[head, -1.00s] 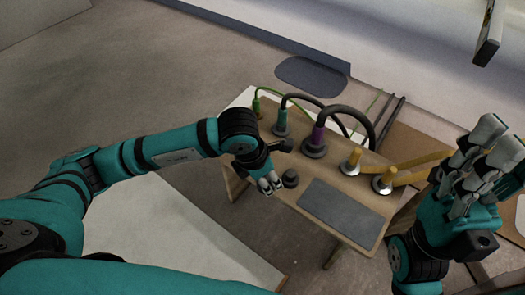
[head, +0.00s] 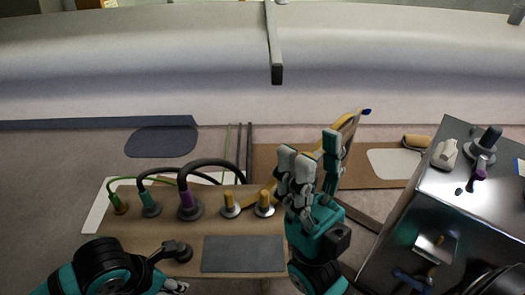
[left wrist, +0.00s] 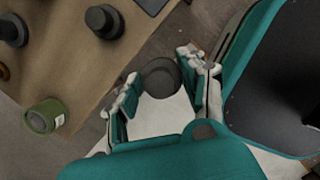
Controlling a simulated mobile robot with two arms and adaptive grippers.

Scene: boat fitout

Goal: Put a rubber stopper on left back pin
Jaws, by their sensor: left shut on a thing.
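My left gripper (left wrist: 165,85) is shut on a dark round rubber stopper (left wrist: 160,76), which shows between its fingertips in the left wrist view. In the head view only a bit of the left gripper (head: 174,287) shows at the bottom edge. Another dark round stopper-like piece stands on the wooden board (head: 130,238) and also shows in the left wrist view (left wrist: 103,20). Two yellow pins (head: 229,203) (head: 264,203) with pale round bases stand at the board's back. Which pin is the left back one I cannot tell. My right gripper (head: 310,170) is open and empty.
Green (head: 119,204), teal (head: 150,204) and purple (head: 188,203) plugs with cables stand along the board's back left. A grey mat (head: 243,254) lies on the board. A metal cabinet (head: 400,225) with small parts stands at the right. A green cylinder (left wrist: 43,117) shows in the left wrist view.

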